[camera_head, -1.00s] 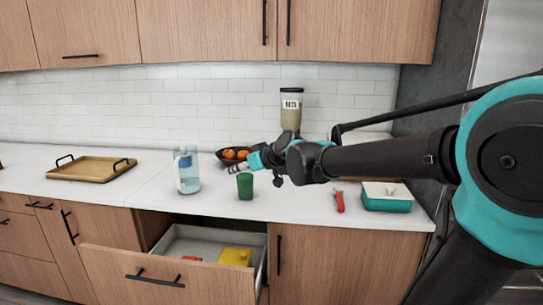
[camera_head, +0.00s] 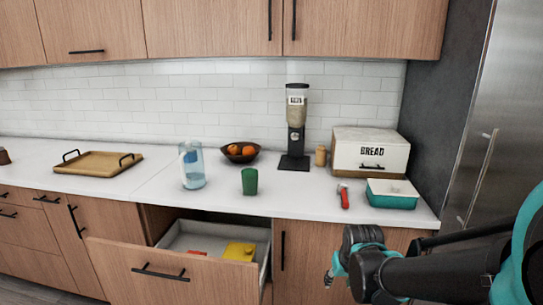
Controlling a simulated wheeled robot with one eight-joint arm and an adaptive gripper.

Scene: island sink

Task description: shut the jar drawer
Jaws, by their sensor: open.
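The open drawer (camera_head: 180,273) has a wood front with a black bar handle and stands pulled out below the counter, left of my arm. Inside its grey box lie a yellow item (camera_head: 239,251) and a red item (camera_head: 198,253); I see no jar in it. My gripper (camera_head: 328,280) is low in front of the cabinet door to the right of the drawer, apart from the drawer front. It is small and partly dark in this view, and its jaws are open with nothing seen between them.
On the white counter (camera_head: 290,205) stand a blue pitcher (camera_head: 192,166), a green cup (camera_head: 249,181), a fruit bowl (camera_head: 238,153), a dispenser (camera_head: 296,130), a bread box (camera_head: 369,153), a teal container (camera_head: 391,194) and a wooden tray (camera_head: 98,163). A fridge (camera_head: 468,120) is at right.

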